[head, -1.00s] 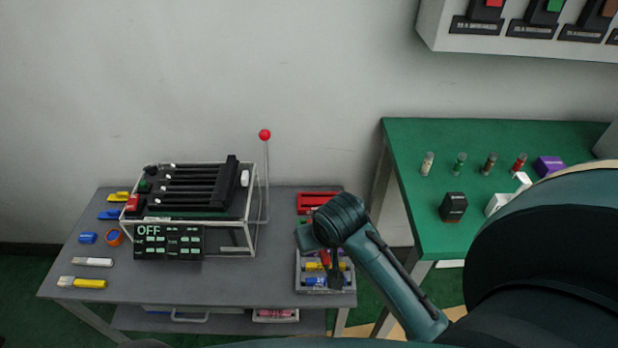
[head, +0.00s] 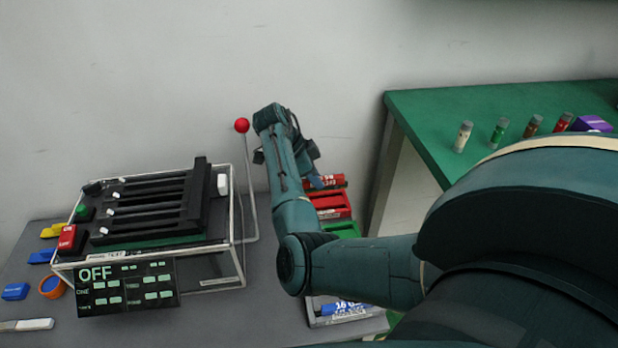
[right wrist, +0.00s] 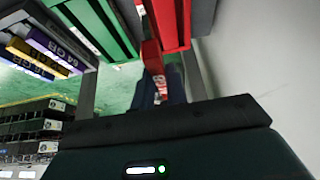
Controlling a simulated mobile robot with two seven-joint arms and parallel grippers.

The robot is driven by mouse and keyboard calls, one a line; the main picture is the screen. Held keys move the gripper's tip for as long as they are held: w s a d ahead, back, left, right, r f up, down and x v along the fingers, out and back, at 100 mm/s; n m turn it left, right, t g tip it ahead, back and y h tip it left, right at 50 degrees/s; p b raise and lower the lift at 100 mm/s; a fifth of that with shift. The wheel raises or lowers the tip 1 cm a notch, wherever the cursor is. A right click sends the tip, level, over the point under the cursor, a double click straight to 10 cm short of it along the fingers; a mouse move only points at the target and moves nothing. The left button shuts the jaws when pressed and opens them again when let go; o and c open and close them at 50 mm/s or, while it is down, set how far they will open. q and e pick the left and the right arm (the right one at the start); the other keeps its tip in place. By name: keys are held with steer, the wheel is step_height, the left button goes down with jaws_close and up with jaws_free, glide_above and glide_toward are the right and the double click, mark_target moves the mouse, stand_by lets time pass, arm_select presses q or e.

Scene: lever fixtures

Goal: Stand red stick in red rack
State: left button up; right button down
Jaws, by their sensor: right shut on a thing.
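My right gripper (head: 316,178) is shut on the red stick (head: 328,182), which has a pale printed label. My arm partly hides both in the head view. In the right wrist view the red stick (right wrist: 152,56) shows between my fingers, close beside the red rack (right wrist: 174,24). The red rack (head: 332,205) stands at the back right of the grey table, just in front of the stick in the head view. I cannot tell whether the stick touches the rack or is inside it. My left gripper is not in view.
A green rack (head: 343,230) stands in front of the red one. A grey tray (head: 314,317) with a blue stick (head: 344,307) is nearer me. The lever fixture with a red-knobbed lever (head: 242,126) is to the left. The wall is close behind.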

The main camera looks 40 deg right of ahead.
mark_target(312, 186)
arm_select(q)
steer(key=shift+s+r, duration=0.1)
arm_select(e)
steer(key=shift+s+r, duration=0.1)
arm_select(q)
steer(key=shift+p, duration=0.4)
arm_select(e)
steer(key=shift+a+r, duration=0.1)
steer(key=shift+a, duration=0.05)
steer(key=shift+f+b, duration=0.3)
steer(key=shift+f, duration=0.1)
steer(key=shift+f+b, duration=1.2)
steer(key=shift+f, duration=0.65)
steer(key=shift+f+b, duration=0.35)
steer(key=shift+f, duration=0.45)
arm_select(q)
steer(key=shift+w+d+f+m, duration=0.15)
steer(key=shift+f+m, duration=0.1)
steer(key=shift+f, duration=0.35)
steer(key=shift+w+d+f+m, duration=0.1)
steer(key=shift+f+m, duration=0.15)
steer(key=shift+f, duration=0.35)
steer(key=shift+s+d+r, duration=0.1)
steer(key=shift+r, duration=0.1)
